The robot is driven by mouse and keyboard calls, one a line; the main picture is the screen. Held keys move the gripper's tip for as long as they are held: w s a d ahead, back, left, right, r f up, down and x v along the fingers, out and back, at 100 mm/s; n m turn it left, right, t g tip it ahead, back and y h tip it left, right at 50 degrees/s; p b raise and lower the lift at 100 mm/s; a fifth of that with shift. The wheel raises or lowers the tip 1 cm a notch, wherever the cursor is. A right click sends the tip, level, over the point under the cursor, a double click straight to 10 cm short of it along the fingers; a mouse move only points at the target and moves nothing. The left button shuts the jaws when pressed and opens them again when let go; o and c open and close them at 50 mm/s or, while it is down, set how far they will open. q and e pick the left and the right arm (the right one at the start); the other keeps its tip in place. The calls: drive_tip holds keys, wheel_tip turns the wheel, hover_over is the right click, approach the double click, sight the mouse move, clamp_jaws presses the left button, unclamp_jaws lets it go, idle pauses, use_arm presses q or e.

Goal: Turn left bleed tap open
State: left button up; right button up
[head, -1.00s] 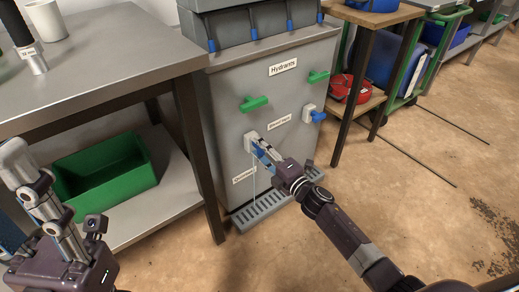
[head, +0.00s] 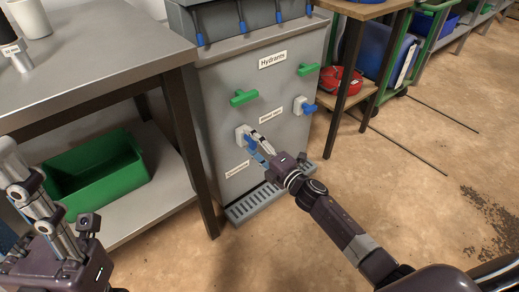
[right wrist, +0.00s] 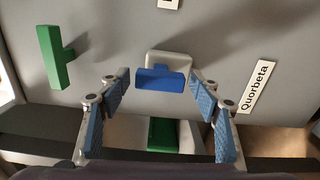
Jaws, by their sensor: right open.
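The left bleed tap has a white body (head: 241,132) and a blue handle (right wrist: 163,78), low on the front of the grey cabinet. My right gripper (head: 257,143) is at this tap, with its jaws open. In the right wrist view its blue-padded fingertips (right wrist: 160,85) show on either side of the blue handle; I cannot tell whether they touch it. In the head view the fingers partly hide the handle. My left gripper (head: 22,185) is at the left edge, away from the cabinet, and its opening is unclear.
A second blue-handled tap (head: 304,106) is to the right. Green-handled taps (head: 243,97) (head: 308,69) sit above. A label reading Quorbeta (right wrist: 258,87) is beside the left tap. A grey drip grating (head: 262,200) juts out below. A metal table (head: 100,62) stands left.

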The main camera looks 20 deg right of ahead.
drive_tip(key=v, duration=1.1)
drive_tip(key=shift+s+d, duration=0.15)
drive_tip(key=shift+s, duration=0.2)
